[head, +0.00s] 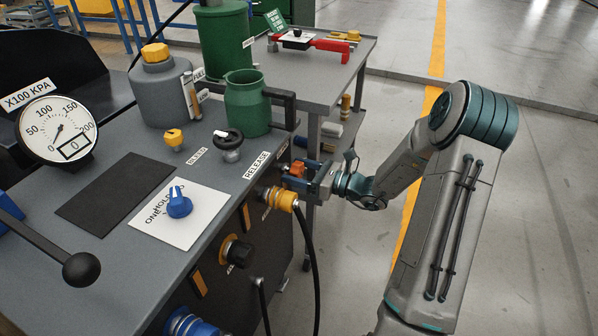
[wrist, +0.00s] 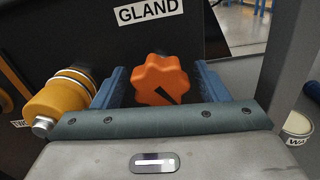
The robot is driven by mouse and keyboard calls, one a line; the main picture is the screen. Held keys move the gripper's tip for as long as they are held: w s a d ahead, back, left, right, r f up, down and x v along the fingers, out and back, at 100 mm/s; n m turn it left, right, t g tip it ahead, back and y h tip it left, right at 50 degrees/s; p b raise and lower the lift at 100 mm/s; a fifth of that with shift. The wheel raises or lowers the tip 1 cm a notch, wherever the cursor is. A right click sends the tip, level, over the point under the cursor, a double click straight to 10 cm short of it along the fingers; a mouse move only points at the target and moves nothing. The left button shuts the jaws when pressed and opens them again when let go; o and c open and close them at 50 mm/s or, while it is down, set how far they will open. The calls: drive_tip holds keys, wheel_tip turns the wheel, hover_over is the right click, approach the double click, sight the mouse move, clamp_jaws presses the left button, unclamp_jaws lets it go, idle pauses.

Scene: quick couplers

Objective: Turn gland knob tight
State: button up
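The orange lobed gland knob (wrist: 160,79) with a dark pointer mark sits on the dark front panel under the GLAND label (wrist: 150,12). My gripper (wrist: 163,85) is open, with one blue finger to the left of the knob and one to the right. Narrow gaps seem to show between the knob and the fingers, so I see no firm grip. In the head view the knob (head: 297,169) shows between the fingers of my gripper (head: 294,175), which reaches the panel from the right. The knob's lower part is hidden behind my gripper body in the wrist view.
A yellow coupler (wrist: 62,100) with a hose stands close left of my gripper. A black knob (head: 238,252) and a blue coupler (head: 190,322) are lower on the panel. A grey side table (head: 335,75) stands behind. The floor to the right is clear.

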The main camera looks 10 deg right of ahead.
drive_tip(key=c, duration=0.8)
drive_tip(key=shift+r+p, duration=0.15)
drive_tip(key=shift+p, duration=0.4)
